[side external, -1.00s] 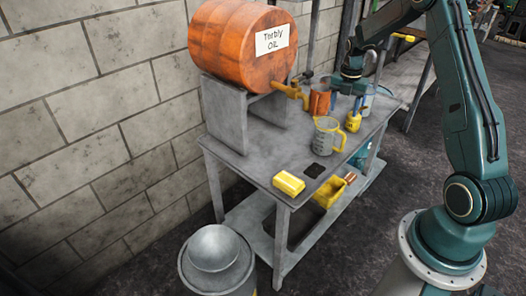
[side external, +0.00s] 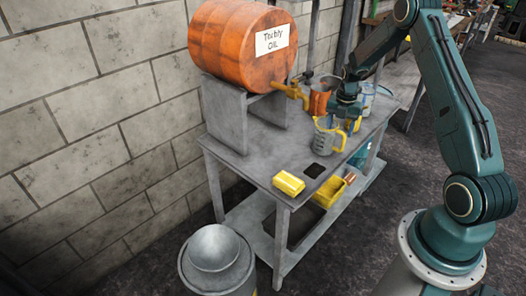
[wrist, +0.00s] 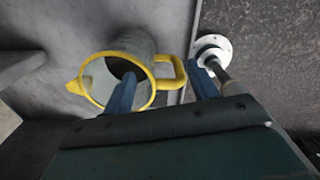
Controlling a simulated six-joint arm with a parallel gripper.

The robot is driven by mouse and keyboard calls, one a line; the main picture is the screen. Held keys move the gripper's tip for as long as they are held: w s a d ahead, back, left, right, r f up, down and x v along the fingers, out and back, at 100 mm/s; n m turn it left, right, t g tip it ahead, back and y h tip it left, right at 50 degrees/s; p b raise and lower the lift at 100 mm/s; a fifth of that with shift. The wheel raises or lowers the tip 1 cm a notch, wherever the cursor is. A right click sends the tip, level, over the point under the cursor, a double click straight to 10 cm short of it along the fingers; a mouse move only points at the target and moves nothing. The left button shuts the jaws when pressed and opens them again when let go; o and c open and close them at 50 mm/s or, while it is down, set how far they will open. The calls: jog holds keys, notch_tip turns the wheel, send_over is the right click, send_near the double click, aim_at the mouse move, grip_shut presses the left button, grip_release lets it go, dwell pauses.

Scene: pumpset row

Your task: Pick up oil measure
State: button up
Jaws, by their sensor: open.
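The oil measure (side external: 327,137) is a grey jug with a yellow rim and yellow handle. My gripper (side external: 345,116) is open and close above the jug's handle side. In the wrist view the handle shows between the fingers of my gripper (wrist: 164,80). The left finger overlaps the jug's mouth and hides part of the rim. I cannot tell whether either finger touches the jug.
An orange drum (side external: 236,42) with a tap (side external: 291,91) stands on a cradle behind the jug. An orange can (side external: 320,100) is close behind the jug and gripper. A yellow block (side external: 288,183) lies at the bench's near end. A yellow bin (side external: 328,191) is on the lower shelf.

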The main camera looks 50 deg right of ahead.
jog(key=shift+f, duration=0.15)
jog(key=shift+f, duration=2.55)
grip_shut()
